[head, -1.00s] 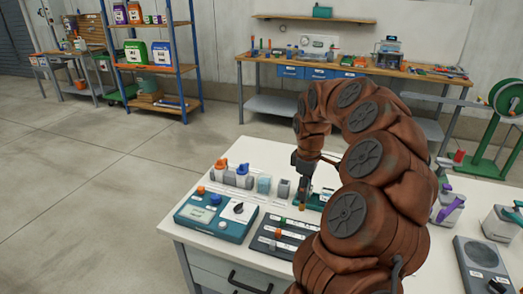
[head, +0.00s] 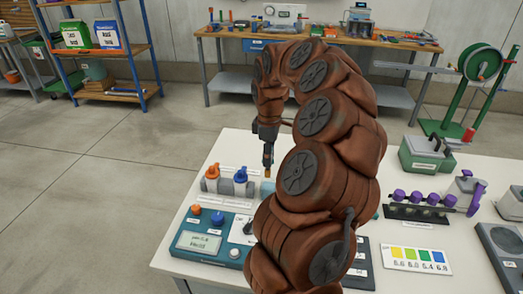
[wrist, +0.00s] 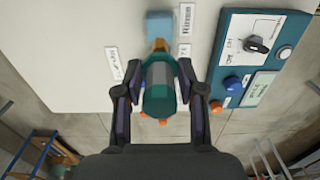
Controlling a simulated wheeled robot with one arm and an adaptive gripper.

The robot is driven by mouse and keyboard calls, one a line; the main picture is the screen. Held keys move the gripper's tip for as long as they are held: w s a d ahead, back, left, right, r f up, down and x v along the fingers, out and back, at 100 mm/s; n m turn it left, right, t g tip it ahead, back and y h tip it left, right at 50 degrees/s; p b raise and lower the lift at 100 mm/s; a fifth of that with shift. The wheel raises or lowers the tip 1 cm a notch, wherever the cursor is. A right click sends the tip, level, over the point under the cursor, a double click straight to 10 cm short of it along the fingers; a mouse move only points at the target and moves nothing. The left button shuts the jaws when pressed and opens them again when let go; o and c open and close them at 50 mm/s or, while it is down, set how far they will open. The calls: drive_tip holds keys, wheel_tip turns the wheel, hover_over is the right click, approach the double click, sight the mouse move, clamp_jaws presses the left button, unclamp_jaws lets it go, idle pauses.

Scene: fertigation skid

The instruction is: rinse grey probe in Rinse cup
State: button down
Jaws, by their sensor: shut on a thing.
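My gripper (head: 267,152) points down over the white bench, left of my arm. In the wrist view its two fingers (wrist: 160,78) are shut on the grey probe (wrist: 164,90), which shows a grey and teal body and an orange-brown tip. The tip also shows below the gripper in the head view (head: 267,175). The Rinse cup (head: 267,187) is a pale blue cup, partly hidden by my arm. In the wrist view the cup (wrist: 160,22) lies just beyond the tip, beside a "Rinse" label (wrist: 186,20). The probe appears above the cup; I cannot tell whether the tip is inside it.
A teal meter (head: 208,240) with a display and knobs is in front.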

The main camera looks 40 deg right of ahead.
drive_tip(key=shift+s+d+f+b, duration=0.15)
drive_tip(key=shift+f+b, duration=0.45)
drive_tip(key=shift+f, duration=0.75)
drive_tip(key=shift+f+b, duration=1.3)
drive_tip(key=shift+f, duration=1.3)
drive_tip(key=shift+r, duration=0.15)
drive_tip(key=shift+r, duration=0.7)
drive_tip(key=shift+f, duration=0.2)
drive_tip(key=shift+f, duration=0.65)
drive_tip(key=shift+r, duration=0.15)
drive_tip(key=shift+r, duration=0.7)
